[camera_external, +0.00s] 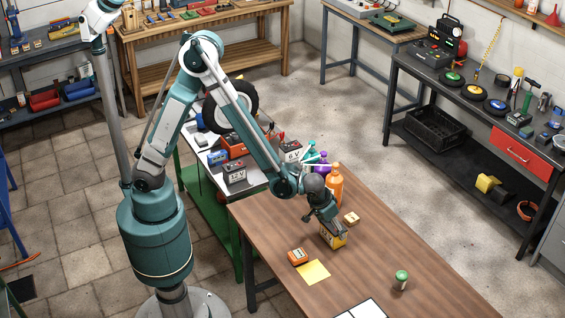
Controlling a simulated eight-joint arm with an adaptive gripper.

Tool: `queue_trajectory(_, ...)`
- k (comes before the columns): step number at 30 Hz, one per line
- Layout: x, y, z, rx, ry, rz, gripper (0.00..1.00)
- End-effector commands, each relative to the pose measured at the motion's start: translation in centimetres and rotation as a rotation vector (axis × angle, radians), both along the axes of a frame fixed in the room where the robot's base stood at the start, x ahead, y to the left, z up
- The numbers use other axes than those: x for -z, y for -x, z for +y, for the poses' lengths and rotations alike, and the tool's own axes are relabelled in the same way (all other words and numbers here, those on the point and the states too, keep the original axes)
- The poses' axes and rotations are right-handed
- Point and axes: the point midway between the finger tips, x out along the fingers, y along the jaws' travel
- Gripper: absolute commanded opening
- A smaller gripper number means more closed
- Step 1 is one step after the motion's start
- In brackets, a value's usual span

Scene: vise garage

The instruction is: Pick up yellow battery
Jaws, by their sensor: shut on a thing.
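The yellow battery (332,239) is a small yellow box with a dark part near its top, on or just above the brown wooden table (420,277). I cannot tell whether it touches the table. My gripper (328,222) points down over it and is shut on it. The fingers cover the upper part of the battery.
An orange bottle (335,186) stands close behind my gripper, with a purple bottle (320,162) beyond. A small tan block (351,218) lies right of the battery. An orange box (298,257) and yellow paper (314,272) lie in front left. A green-topped can (400,280) stands right.

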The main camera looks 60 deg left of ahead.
Motion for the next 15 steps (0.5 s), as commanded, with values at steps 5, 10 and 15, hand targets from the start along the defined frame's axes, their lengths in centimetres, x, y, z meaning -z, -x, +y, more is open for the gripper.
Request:
queue_trajectory(5, -0.3, 0.0, 0.0, 0.0, 0.0, 0.0, 0.32)
queue_trajectory(10, -1.1, 0.0, 0.0, 0.0, 0.0, 0.0, 0.32)
queue_trajectory(15, -2.4, 0.0, 0.0, 0.0, 0.0, 0.0, 0.32)
